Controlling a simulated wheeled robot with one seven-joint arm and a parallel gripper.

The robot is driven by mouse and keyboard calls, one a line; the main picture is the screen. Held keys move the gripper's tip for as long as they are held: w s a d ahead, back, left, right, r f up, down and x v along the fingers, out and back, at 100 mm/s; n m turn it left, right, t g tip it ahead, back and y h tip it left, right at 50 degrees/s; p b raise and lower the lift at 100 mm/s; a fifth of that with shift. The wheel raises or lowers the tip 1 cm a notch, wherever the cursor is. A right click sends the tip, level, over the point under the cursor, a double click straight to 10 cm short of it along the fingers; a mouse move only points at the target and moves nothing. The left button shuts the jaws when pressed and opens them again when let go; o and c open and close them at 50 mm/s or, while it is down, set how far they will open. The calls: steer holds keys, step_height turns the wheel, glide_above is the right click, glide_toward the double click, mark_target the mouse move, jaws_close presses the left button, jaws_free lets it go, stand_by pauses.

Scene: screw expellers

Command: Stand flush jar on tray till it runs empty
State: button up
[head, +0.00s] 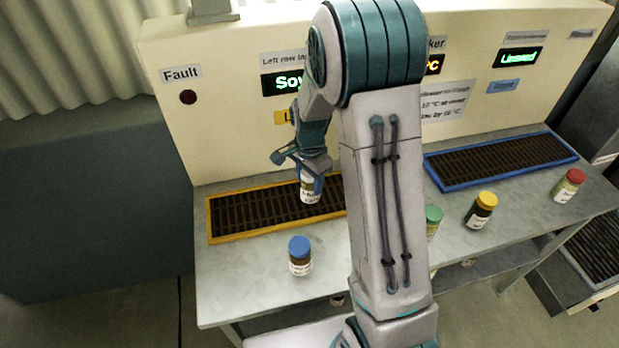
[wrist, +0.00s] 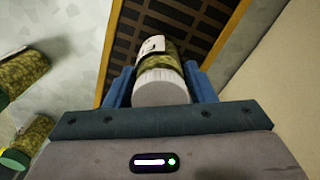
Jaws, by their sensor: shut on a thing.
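My gripper (head: 308,172) is shut on a white-lidded jar (head: 310,190), with its blue fingers on either side of it. The jar is over the yellow-framed tray (head: 228,234) with a dark grate. I cannot tell whether its base touches the grate. In the wrist view the jar's white lid (wrist: 162,86) is nearest, with olive-brown contents and a white label beyond it, and the tray's yellow frame (wrist: 107,45) shows behind. The jar's label is too small to read, so I cannot confirm that it is the flush jar. My arm hides the tray's right end.
Blue-lidded (head: 300,256), green-lidded (head: 433,216), yellow-lidded (head: 481,210) and red-lidded (head: 569,186) jars stand on the grey bench. A blue-framed tray (head: 440,182) lies at right below a "Linseed" display (head: 519,56). The left display (head: 284,83) begins "Soy". The Fault lamp (head: 188,97) looks dark.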

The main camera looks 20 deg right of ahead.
steer(key=shift+f, duration=0.15)
steer(key=o, duration=1.1)
steer(key=shift+o, duration=0.2)
step_height(320, 180, up, 12)
steer(key=shift+f, duration=0.1)
steer(key=shift+s+r, duration=0.1)
steer(key=shift+r, duration=0.25)
steer(key=s+r+n+t, duration=0.1)
steer(key=s+r+n, duration=0.1)
steer(key=s+n, duration=0.4)
steer(key=s+r+n+t, duration=0.2)
steer(key=s+n, duration=0.4)
steer(key=s, duration=0.9)
steer(key=shift+r+n, duration=0.3)
steer(key=shift+r, duration=0.05)
